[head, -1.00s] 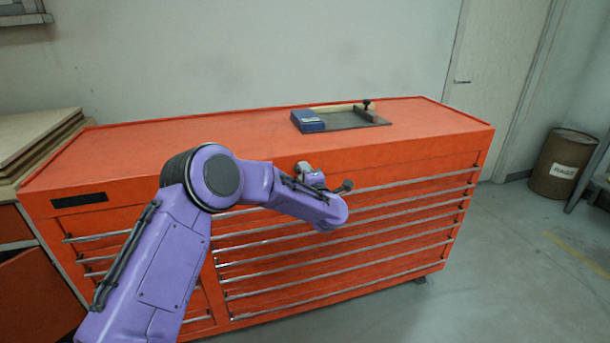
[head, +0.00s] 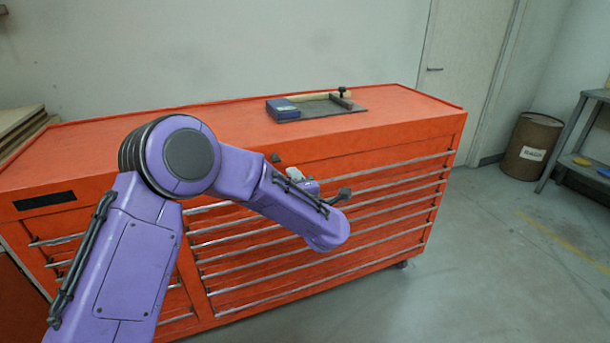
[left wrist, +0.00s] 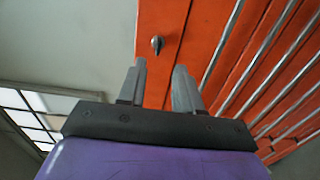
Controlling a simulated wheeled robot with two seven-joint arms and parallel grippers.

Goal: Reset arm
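My left arm (head: 145,240) comes in from the left in the head view, bent at the elbow, with its forearm in front of the orange tool cabinet (head: 215,125). The forearm hides most of the left gripper there; only small grey parts show by it. In the left wrist view the left gripper (left wrist: 160,66) has its two grey fingers apart, with nothing held between them. A small dark knob or lock (left wrist: 157,43) on the orange cabinet front shows beyond the fingers. My right gripper is in neither view.
On the cabinet top lie a blue box (head: 282,109) and a dark flat tray (head: 330,109) with a light bar and a black knob. A brown drum (head: 530,147) and a grey shelf table (head: 587,130) stand at right. The floor right of the cabinet is open.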

